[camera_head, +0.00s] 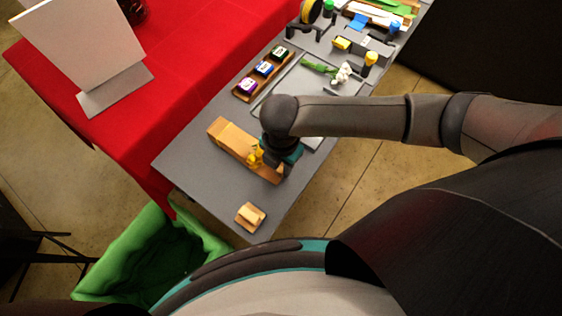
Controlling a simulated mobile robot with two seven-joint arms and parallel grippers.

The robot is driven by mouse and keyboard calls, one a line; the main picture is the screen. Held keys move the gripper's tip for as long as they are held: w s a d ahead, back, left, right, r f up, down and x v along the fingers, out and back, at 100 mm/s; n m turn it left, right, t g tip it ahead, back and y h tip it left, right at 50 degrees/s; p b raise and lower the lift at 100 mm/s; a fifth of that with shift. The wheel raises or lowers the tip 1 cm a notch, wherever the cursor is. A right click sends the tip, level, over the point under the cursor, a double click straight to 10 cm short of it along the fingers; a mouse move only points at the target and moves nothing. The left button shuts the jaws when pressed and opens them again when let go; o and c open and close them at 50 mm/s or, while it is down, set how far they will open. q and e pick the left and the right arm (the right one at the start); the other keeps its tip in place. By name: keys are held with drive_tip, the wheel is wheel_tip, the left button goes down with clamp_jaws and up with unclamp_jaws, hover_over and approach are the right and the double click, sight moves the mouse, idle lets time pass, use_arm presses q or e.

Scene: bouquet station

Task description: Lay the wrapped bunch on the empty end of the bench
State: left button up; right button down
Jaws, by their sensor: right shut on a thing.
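The wrapped bunch (229,139), in tan paper with yellow blooms at its right end, is over the near end of the grey bench (190,165). My right gripper (277,163) is at the bunch's bloom end, shut on it. My dark wrist hides the fingertips and part of the bunch. I cannot tell whether the bunch touches the bench top or hangs just above it. Bare grey bench shows to its left and below it. My left gripper is not in view.
A small wooden block (250,216) sits near the bench's near corner. A red-covered table (180,60) adjoins on the left; a green-lined bin (150,255) stands below.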

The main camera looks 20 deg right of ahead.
drive_tip(key=shift+f, duration=0.2)
idle(0.5)
drive_tip(key=shift+c, duration=1)
unclamp_jaws()
wheel_tip(320, 180, up, 7)
drive_tip(key=p, duration=0.8)
drive_tip(key=shift+p, duration=0.4)
idle(0.5)
